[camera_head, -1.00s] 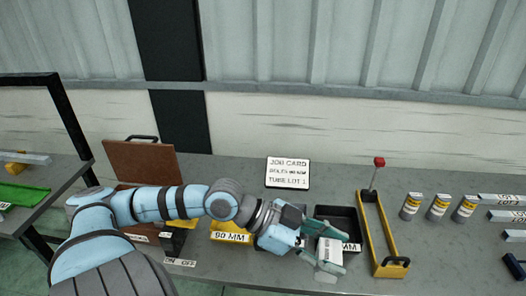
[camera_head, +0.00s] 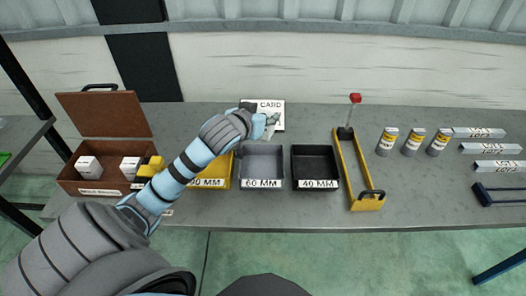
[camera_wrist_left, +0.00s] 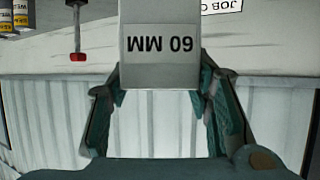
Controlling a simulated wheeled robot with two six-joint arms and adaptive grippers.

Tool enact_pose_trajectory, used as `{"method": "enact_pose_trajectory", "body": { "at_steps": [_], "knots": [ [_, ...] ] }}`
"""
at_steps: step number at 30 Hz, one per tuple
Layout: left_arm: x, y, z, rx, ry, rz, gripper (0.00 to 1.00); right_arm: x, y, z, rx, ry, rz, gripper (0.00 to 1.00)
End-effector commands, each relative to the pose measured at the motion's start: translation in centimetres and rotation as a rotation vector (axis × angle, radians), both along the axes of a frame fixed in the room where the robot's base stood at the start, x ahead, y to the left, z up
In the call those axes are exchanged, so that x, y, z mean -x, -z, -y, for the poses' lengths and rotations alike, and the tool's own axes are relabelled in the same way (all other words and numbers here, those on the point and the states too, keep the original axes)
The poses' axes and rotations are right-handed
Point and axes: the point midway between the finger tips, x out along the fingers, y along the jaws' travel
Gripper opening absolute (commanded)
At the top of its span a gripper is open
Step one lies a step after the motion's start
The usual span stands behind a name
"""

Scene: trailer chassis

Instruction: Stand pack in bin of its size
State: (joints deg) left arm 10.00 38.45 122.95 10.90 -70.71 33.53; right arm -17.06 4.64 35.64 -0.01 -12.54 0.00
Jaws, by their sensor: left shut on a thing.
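My left gripper (camera_head: 270,124) is shut on a pale pack (camera_wrist_left: 160,65), whose label reads 60 MM, upside down in the left wrist view. In the head view the gripper is behind the grey 60 MM bin (camera_head: 262,150), in front of the job card, and its pack is hardly visible there. The yellow bin (camera_head: 214,184) is left of the grey one and partly covered by my arm; its label ends in 0 MM. The black 40 MM bin (camera_head: 315,183) is to the right. The grey and black bins look empty. My right gripper is not in view.
The job card (camera_head: 275,108) stands at the back. A yellow tray-like holder (camera_head: 365,203) with a red-topped post (camera_head: 354,98) is right of the bins. An open brown box (camera_head: 95,188) with white packs is at left.

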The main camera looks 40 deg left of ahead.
Motion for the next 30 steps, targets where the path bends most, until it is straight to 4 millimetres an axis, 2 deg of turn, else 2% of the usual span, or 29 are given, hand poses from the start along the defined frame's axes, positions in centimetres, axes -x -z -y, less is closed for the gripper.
{"method": "enact_pose_trajectory", "body": {
  "at_steps": [1,3,6,9,13,18,28,29,30],
  "knots": [
    [0.1,2.6,0.0,0.003,0.000,-0.007,0.07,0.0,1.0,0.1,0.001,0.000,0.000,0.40],
    [0.1,5.5,0.1,0.003,0.000,-0.007,0.07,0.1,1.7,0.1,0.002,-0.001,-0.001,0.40],
    [0.1,9.0,0.1,0.001,0.002,-0.005,0.07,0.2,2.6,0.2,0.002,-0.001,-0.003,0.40],
    [0.0,11.2,0.1,0.000,0.004,-0.002,0.07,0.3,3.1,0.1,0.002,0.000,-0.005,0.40],
    [0.0,13.0,0.1,-0.001,0.004,-0.002,0.07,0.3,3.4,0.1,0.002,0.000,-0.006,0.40],
    [0.0,16.1,0.1,-0.001,0.005,-0.001,0.07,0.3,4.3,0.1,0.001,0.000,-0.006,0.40],
    [0.0,16.4,0.1,-0.002,0.006,0.001,0.07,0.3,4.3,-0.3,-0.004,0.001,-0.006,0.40],
    [0.0,16.4,0.1,-0.002,0.005,0.000,0.51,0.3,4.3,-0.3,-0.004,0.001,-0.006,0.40],
    [0.0,16.4,0.1,-0.002,0.005,0.000,0.57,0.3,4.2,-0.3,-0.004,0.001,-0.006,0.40]
  ]
}}
